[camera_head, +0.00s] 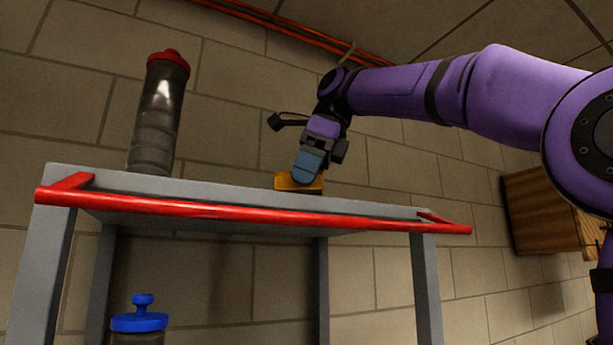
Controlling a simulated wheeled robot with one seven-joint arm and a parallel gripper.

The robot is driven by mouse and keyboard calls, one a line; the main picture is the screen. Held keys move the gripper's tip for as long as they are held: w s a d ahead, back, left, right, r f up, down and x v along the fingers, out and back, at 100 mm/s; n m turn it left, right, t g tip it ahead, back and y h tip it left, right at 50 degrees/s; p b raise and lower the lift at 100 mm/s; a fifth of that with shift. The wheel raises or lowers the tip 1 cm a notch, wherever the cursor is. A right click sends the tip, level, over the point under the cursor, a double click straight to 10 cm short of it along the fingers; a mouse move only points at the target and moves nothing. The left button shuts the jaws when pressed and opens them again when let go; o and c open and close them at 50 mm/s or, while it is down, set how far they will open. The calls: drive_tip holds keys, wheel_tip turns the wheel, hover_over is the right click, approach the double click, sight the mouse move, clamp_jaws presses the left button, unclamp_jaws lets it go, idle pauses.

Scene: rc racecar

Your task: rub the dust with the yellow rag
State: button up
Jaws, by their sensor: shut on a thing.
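The yellow rag (285,182) is a small orange-yellow block on the top of the grey table (235,192), right of its middle. My gripper (306,172) points down with its blue fingers shut on the rag. The rag is at the level of the table top; I cannot tell if it presses on the surface. The top is seen nearly edge-on from below, so no dust shows.
A dark bottle with a red cap (158,115) stands on the table's left end. A red rail (250,211) runs along the front edge. A bottle with a blue lid (139,318) is below. A wooden crate (545,212) is at right. The wall is behind.

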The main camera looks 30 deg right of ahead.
drive_tip(key=shift+f, duration=1)
idle(0.3)
drive_tip(key=shift+d, duration=0.1)
